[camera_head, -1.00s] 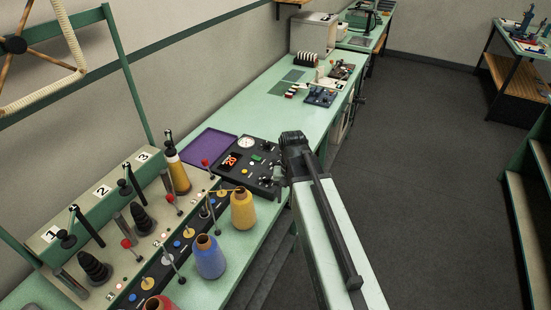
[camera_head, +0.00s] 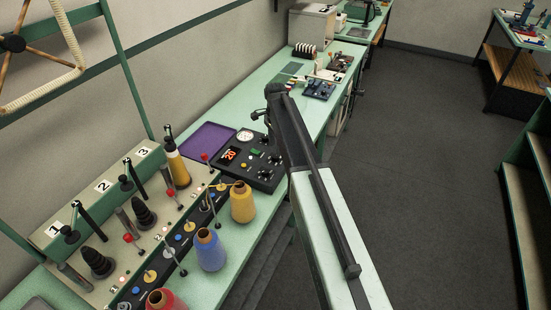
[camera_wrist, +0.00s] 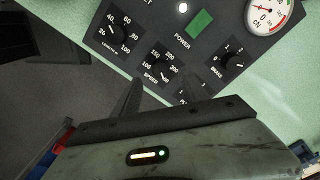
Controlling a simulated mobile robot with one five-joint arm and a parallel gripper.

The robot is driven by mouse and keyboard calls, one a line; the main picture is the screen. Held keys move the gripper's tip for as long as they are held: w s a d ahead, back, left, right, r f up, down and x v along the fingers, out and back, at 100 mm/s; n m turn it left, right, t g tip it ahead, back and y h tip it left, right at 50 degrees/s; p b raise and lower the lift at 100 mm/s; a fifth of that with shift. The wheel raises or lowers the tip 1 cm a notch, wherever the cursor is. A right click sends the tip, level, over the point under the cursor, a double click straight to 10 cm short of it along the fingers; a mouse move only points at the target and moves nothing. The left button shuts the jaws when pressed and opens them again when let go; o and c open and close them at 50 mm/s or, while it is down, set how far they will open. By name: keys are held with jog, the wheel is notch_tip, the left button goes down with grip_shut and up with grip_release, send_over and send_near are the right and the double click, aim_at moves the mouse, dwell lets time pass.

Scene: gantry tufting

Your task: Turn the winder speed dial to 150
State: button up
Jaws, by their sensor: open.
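The winder control panel (camera_head: 248,162) is a dark box on the green bench, with a lit red display reading about 20. In the wrist view, the speed dial (camera_wrist: 162,73) is a black knob with a printed scale including 100, 150 and 200; I cannot read its pointer surely. My gripper (camera_wrist: 162,92) is open. Its two dark fingers point toward the speed dial, one to each side below it. They appear apart from the knob, and their distance above the panel is hard to judge. In the head view, my arm hides part of the panel's surroundings.
The length dial (camera_wrist: 117,35), brake dial (camera_wrist: 235,61), green power switch (camera_wrist: 200,24) and round gauge (camera_wrist: 268,14) surround the speed dial. Yellow (camera_head: 242,203) and blue (camera_head: 210,249) yarn cones stand near the panel. A purple tray (camera_head: 205,140) lies behind it.

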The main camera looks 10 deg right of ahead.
aim_at(275, 158)
notch_tip(275, 158, down, 5)
jog(key=b, duration=0.3)
jog(key=shift+b, duration=0.35)
jog(key=shift+r, duration=0.1)
grip_shut()
jog(key=shift+d, duration=0.1)
